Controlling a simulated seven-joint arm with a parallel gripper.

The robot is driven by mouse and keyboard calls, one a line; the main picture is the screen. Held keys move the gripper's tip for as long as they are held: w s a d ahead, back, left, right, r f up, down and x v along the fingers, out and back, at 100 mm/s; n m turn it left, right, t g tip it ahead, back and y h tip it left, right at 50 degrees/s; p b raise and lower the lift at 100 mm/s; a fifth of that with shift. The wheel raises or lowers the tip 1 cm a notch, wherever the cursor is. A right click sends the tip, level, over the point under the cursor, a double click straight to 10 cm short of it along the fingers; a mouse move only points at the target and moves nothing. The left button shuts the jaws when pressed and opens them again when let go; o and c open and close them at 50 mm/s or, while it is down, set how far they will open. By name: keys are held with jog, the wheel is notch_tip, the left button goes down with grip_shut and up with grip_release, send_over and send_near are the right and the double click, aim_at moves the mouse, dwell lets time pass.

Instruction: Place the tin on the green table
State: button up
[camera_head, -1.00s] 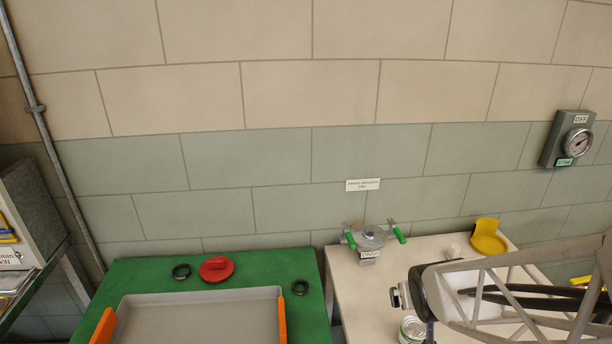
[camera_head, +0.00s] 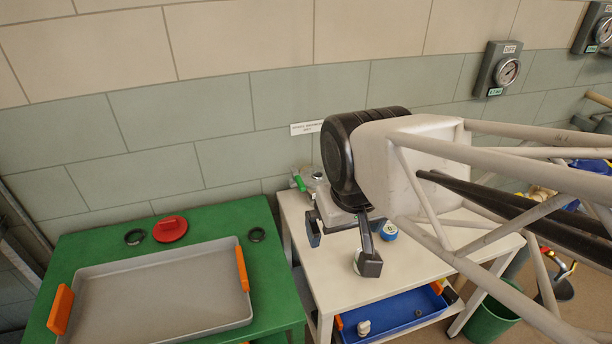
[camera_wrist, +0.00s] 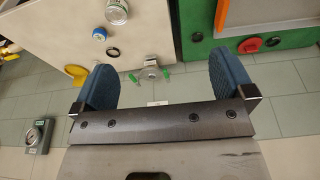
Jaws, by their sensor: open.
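The tin (camera_wrist: 117,12) is a small metal can with a pale label, on the white table near the top edge of the wrist view. In the head view its pale round end (camera_head: 357,264) seems to show beside one fingertip, mostly hidden. My gripper (camera_head: 341,250) is open and empty above the white table; its two blue fingers also show in the wrist view (camera_wrist: 160,65), with the tin beyond them and apart. The green table (camera_head: 278,290) stands left of the white table in the head view.
A grey tray (camera_head: 165,297) with orange handles covers much of the green table; a red disc (camera_head: 171,228) and black rings lie behind it. The white table (camera_head: 325,280) also carries a green-handled valve (camera_wrist: 151,71) and a blue-topped item (camera_head: 389,231). A gap separates the tables.

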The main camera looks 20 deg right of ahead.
dwell(0.3)
jog(key=w+d+f+m, duration=0.3)
jog(key=w+d+f, duration=0.2)
jog(key=f, duration=0.4)
jog(key=w+d+f+m+g+h, duration=0.1)
jog(key=w+d+f+m, duration=0.3)
jog(key=f, duration=0.5)
jog(key=w+d+f+m, duration=0.4)
jog(key=w+d+f, duration=0.1)
jog(key=f, duration=0.5)
jog(key=shift+w+d+g, duration=0.3)
jog(key=shift+d, duration=0.45)
jog(key=shift+d+f+m, duration=0.1)
jog(key=shift+f+m, duration=0.05)
jog(key=shift+m, duration=0.15)
jog(key=shift+w+d+f, duration=0.15)
jog(key=shift+f, duration=1.1)
jog(key=shift+w+d+f, duration=0.1)
jog(key=shift+d+f, duration=0.1)
jog(key=shift+f, duration=1.1)
jog(key=shift+w+d+f, duration=0.1)
jog(key=shift+d+f, duration=0.1)
jog(key=shift+f, duration=1.1)
